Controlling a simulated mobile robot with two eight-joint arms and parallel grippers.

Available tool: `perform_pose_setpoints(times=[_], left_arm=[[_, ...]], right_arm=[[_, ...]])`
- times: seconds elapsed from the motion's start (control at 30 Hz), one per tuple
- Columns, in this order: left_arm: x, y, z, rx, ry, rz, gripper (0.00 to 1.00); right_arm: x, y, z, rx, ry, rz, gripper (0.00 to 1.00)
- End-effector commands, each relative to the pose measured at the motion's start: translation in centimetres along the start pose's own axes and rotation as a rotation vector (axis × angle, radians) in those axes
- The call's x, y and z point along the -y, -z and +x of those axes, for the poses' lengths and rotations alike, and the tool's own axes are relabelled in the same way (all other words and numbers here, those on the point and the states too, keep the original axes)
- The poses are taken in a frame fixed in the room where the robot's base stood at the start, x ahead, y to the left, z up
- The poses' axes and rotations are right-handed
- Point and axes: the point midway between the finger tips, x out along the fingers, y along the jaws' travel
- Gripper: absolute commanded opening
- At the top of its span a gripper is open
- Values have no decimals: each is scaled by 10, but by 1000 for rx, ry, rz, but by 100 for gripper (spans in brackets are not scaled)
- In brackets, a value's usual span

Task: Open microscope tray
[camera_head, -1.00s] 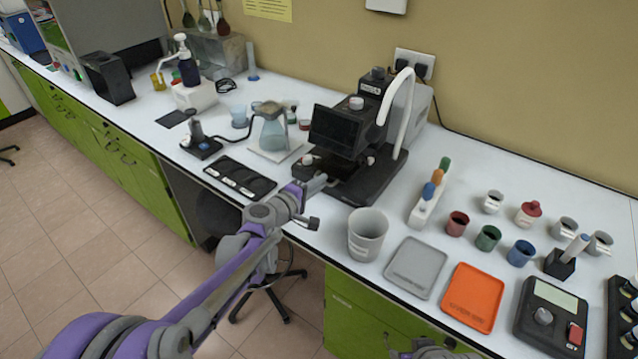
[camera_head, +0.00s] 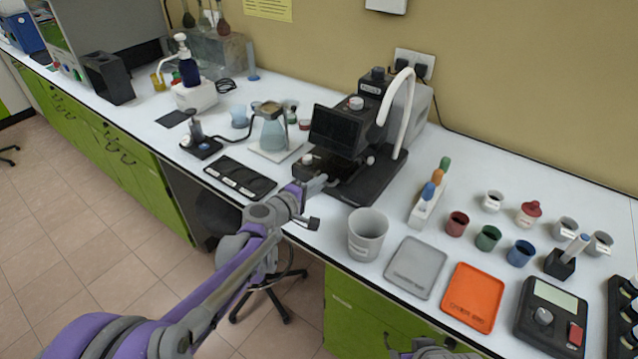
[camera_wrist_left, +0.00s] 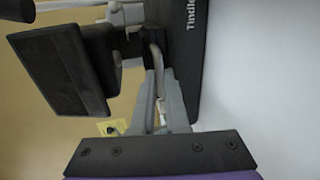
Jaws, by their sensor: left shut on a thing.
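The black microscope (camera_head: 350,135) stands on the white bench near the wall, with its dark screen facing front. It also fills much of the left wrist view (camera_wrist_left: 65,68), where its base with lettering shows at the upper right. My left gripper (camera_head: 322,181) is at the microscope's front left, low by its base. In the left wrist view its grey fingers (camera_wrist_left: 157,88) are shut on a small part at the microscope. The microscope tray itself cannot be made out clearly; the fingers cover that spot. A bit of my right arm shows at the bottom edge in the head view; its gripper is not visible.
A flask on a scale (camera_head: 272,135) stands left of the microscope, with a black slide tray (camera_head: 240,178) in front of it. A grey bucket (camera_head: 367,234) stands close right of my left gripper. Grey (camera_head: 416,267) and orange (camera_head: 471,296) trays lie farther right.

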Motion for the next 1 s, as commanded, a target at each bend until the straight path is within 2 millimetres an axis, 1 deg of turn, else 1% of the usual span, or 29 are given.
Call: perform_pose_setpoints(times=[0.07, 0.17, 0.4, 0.53, 0.6, 0.7, 0.97, 1.0], left_arm=[[1, 0, -4, -1, 0, 0, 0], [4, 1, -20, -2, 0, 0, 0], [18, 2, -85, -5, 0, -1, 0], [24, 1, -109, -3, 0, 0, 0], [26, 1, -116, -3, 0, 0, 0], [27, 1, -120, -2, 0, 0, 0], [27, 1, -120, -2, 0, 0, 0], [27, 1, -120, -2, 0, 0, 19]], right_arm=[[0, 0, 0, 0, 0, 0, 50], [0, 0, -1, 0, 0, 0, 50], [0, 2, -3, -1, 0, 0, 50], [0, 2, -4, -1, 0, 0, 50], [0, 2, -4, -2, 0, 0, 50], [0, 3, -4, -2, 0, 0, 50], [0, 2, -4, -2, 0, 0, 50], [0, 2, -4, -1, 0, 0, 50]])
